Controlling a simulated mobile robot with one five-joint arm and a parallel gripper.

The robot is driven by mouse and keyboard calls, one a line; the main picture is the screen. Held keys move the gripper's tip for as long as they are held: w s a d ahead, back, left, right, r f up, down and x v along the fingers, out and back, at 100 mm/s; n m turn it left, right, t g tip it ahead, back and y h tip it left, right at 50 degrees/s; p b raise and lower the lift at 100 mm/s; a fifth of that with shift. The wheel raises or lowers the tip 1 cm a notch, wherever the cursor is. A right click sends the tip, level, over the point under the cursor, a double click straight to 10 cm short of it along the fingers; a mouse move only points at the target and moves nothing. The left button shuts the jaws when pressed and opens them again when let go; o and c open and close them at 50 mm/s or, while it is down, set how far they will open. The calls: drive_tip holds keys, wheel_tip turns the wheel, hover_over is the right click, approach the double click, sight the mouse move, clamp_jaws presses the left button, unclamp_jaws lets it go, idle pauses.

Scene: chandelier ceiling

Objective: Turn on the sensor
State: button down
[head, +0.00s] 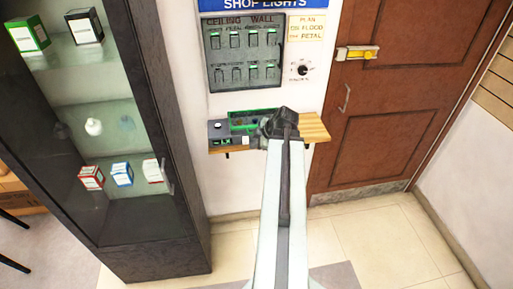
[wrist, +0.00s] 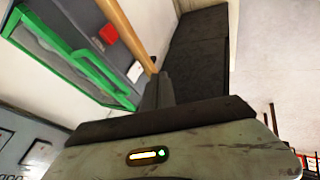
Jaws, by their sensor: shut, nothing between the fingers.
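A grey device with a green frame (head: 243,121) sits on a small wooden shelf below the switch panel; I take it to be the sensor, but no label is readable. A small grey box (head: 219,127) with a round knob and green lit marks is at its left. In the wrist view the green frame (wrist: 95,75) fills the upper left, with a red button (wrist: 109,34) on a grey face beside it. My gripper (head: 250,141) is at the shelf's front, close to the device; contact cannot be told. Its dark fingers (wrist: 157,90) are shut and empty. My arm hides part of the shelf.
The wooden shelf (head: 313,127) juts from the wall. Above it is a panel of switches (head: 244,52) with a dial (head: 302,70) at right. A dark glass cabinet (head: 182,150) stands close at left, a brown door (head: 385,120) at right. The tiled floor (head: 385,235) is clear.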

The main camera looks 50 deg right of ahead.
sight(246, 140)
drive_tip(key=w+d+f+b, duration=0.1)
drive_tip(key=w, duration=0.1)
drive_tip(key=w+f, duration=0.1)
drive_tip(key=w+d+f+b, duration=0.1)
drive_tip(key=w+f, duration=0.1)
drive_tip(key=shift+w+d+f+b, duration=0.1)
drive_tip(key=shift+w+d+b, duration=0.2)
drive_tip(key=shift+d+b, duration=0.05)
